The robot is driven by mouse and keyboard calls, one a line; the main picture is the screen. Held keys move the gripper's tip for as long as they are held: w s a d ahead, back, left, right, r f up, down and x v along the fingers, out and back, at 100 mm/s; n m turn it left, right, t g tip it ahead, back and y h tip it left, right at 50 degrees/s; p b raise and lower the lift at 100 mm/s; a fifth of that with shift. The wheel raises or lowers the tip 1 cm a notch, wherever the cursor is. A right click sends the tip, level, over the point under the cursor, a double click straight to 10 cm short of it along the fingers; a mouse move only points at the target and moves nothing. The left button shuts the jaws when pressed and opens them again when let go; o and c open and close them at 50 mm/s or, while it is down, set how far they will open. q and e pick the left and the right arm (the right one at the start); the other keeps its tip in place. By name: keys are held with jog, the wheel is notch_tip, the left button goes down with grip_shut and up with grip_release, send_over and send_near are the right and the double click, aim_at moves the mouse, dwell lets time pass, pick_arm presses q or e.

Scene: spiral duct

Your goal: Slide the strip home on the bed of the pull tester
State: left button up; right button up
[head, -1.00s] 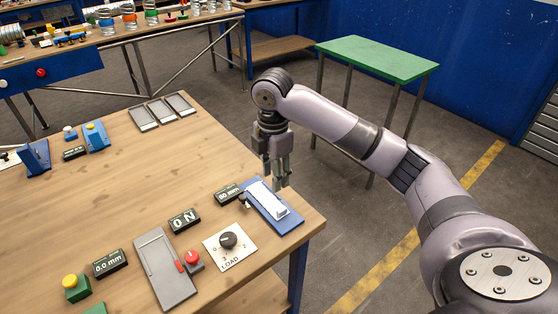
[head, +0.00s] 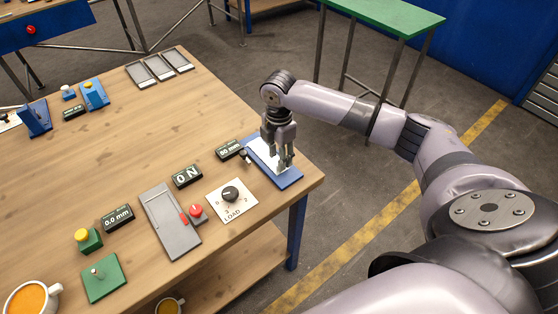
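The pull tester's blue bed (head: 290,180) lies at the right edge of the wooden table in the head view. A white strip (head: 261,157) lies along it, partly hidden by my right gripper. My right gripper (head: 284,164) points down over the bed, its fingertips at or just above the strip. I cannot tell whether they touch it or how far apart they are. A dark display reading about 80 mm (head: 229,150) and a small dark lever (head: 244,157) are beside the bed. My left gripper is out of view.
Left of the bed are a LOAD dial (head: 231,194), an ON display (head: 187,176) and a grey plate (head: 171,222) with a red button (head: 196,211). An orange-filled cup (head: 31,298) stands at the lower left. The table's middle is clear.

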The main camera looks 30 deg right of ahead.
jog(key=shift+f, duration=1.8)
jog(key=shift+c, duration=0.4)
grip_shut()
jog(key=c, duration=0.6)
grip_release()
jog(key=shift+c, duration=0.2)
grip_shut()
